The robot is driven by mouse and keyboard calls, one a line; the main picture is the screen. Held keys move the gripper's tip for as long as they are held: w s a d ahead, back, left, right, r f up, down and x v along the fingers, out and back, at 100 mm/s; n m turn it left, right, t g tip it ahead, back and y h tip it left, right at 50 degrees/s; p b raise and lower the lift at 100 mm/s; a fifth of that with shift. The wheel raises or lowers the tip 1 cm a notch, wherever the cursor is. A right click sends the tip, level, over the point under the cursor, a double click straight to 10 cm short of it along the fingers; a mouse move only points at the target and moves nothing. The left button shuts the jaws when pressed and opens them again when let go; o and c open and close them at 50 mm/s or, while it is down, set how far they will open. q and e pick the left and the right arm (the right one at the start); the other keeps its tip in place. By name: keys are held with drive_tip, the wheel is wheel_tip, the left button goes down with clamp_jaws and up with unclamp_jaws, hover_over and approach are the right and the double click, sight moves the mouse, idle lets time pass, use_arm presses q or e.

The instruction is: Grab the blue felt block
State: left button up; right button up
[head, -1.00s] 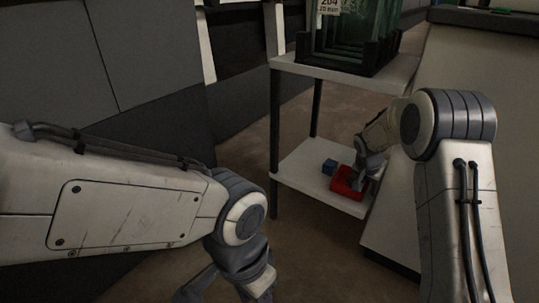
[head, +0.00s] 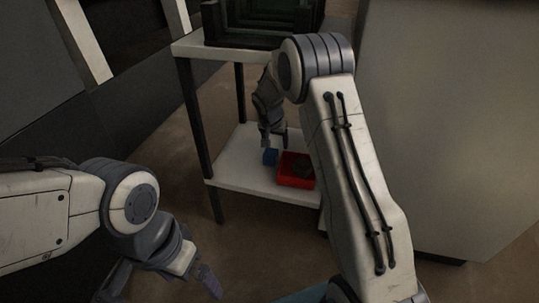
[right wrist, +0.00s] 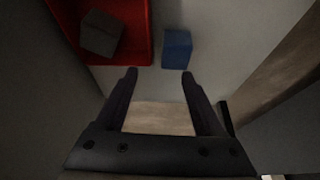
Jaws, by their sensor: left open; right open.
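The blue felt block (head: 270,157) sits on the lower white shelf, just left of a red tray (head: 296,181). In the right wrist view the blue block (right wrist: 177,48) lies ahead of the fingertips, closer to the right finger, beside the red tray's wall (right wrist: 137,58). My right gripper (head: 273,138) is over the shelf close to the block; in the right wrist view its fingers (right wrist: 160,73) are open with nothing between them. My left gripper (head: 165,288) is low at the left, open, away from the shelf.
A dark block (head: 302,167) lies inside the red tray. The upper shelf (head: 199,46) carries a dark crate (head: 262,30) above the lower shelf. A dark shelf post (head: 203,130) stands at the left. A large pale surface (head: 440,120) is to the right.

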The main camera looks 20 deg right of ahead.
sight(271, 153)
drive_tip(key=f, duration=0.1)
drive_tip(key=w+a+f+b, duration=0.1)
drive_tip(key=w+f, duration=0.1)
drive_tip(key=shift+a+f, duration=0.3)
drive_tip(key=shift+a, duration=0.05)
drive_tip(key=b+x, duration=0.4)
drive_tip(key=x, duration=0.1)
drive_tip(key=shift+w, duration=0.1)
drive_tip(key=shift+r, duration=0.1)
drive_tip(key=c, duration=1)
drive_tip(key=shift+r, duration=0.15)
